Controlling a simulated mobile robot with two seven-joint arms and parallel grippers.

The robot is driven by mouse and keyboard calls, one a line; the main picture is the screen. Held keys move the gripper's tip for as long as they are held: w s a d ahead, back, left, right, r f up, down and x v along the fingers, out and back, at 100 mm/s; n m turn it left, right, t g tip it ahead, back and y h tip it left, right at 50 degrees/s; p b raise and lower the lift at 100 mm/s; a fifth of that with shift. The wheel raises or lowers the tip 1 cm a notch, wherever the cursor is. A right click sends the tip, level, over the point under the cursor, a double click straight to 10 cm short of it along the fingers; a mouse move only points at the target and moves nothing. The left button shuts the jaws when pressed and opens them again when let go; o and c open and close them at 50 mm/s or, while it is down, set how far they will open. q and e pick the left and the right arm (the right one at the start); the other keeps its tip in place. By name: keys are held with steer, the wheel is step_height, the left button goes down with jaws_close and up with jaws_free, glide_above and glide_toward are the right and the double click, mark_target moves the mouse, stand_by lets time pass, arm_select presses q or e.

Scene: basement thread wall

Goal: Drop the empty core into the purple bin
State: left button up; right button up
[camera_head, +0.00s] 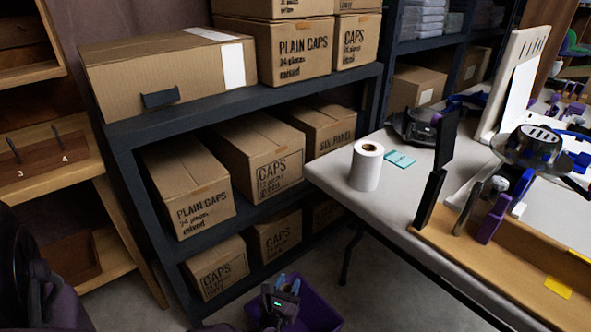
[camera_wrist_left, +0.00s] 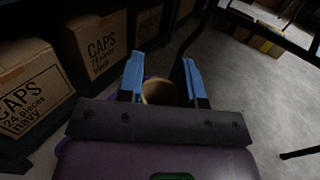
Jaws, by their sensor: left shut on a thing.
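My left gripper (camera_head: 284,284) is low near the floor in the head view, over the purple bin (camera_head: 318,311). The bin is open and partly hidden by my gripper and the picture's bottom edge. In the left wrist view, the two blue fingers are shut on the empty core (camera_wrist_left: 160,93), a tan-brown cardboard tube seen from its open end. The core is hard to make out in the head view. I cannot tell whether it is below the bin's rim. My right gripper is not in view.
A dark shelf (camera_head: 250,93) with cardboard cap boxes (camera_head: 188,185) stands behind and left of the bin. A grey-white table (camera_head: 330,178) stands right, with a white paper roll (camera_head: 366,167) on it. Open floor (camera_head: 372,270) lies under the table.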

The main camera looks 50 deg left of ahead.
arm_select(q)
steer(key=shift+f+b, duration=0.55)
steer(key=shift+f, duration=0.5)
steer(key=o, duration=1)
